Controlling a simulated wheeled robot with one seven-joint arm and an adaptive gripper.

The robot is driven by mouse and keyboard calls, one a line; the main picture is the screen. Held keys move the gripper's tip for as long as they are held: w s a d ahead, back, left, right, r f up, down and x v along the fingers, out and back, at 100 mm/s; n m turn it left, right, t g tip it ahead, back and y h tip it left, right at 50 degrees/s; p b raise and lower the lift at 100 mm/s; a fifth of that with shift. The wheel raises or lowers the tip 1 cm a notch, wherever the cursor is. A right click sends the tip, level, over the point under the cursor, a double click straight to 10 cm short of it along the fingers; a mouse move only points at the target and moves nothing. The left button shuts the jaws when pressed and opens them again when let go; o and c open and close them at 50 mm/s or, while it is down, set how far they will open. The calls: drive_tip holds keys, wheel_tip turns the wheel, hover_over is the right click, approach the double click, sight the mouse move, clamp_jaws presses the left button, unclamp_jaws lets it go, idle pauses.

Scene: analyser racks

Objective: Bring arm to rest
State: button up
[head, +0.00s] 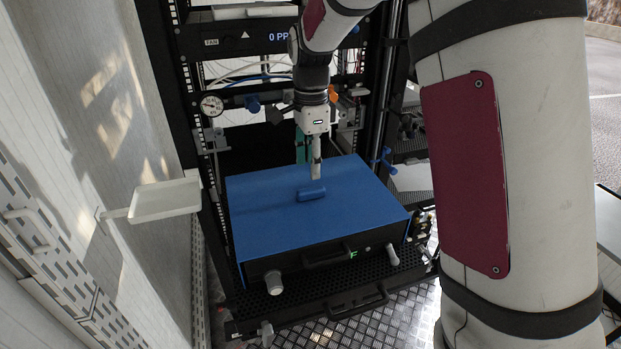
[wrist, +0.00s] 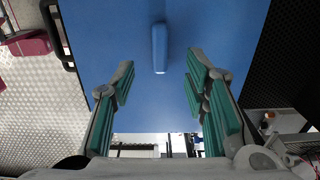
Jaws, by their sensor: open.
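My gripper (head: 309,160) is above the blue-topped box in the rack, with its fingers pointing down. In the wrist view my gripper (wrist: 160,82) shows two green-padded fingers spread wide apart with nothing between the pads. A small blue block-shaped handle (head: 311,194) is on the box's top, just in front of the fingers. In the wrist view the handle (wrist: 160,48) lies beyond the fingertips, apart from them. My arm reaches from the right side of the head view into the rack.
The blue box (head: 260,220) sits on a black perforated shelf (head: 330,302) with front handles and knobs. A white tray (head: 165,199) sticks out at the left. A gauge (head: 212,105), blue valves and cables are behind. Rack posts stand on both sides.

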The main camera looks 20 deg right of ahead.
drive_tip(key=s+r+n+t+b, duration=0.1)
drive_tip(key=s+r+n+t, duration=0.1)
drive_tip(key=s+r+n, duration=0.75)
drive_tip(key=s+f+n+t+b, duration=0.1)
drive_tip(key=s+n+t+b, duration=0.1)
drive_tip(key=s+n, duration=0.6)
drive_tip(key=shift+s+f+t, duration=0.2)
drive_tip(key=shift+s+t, duration=0.5)
drive_tip(key=shift+s, duration=3)
drive_tip(key=shift+d+n, duration=0.1)
drive_tip(key=shift+n, duration=0.15)
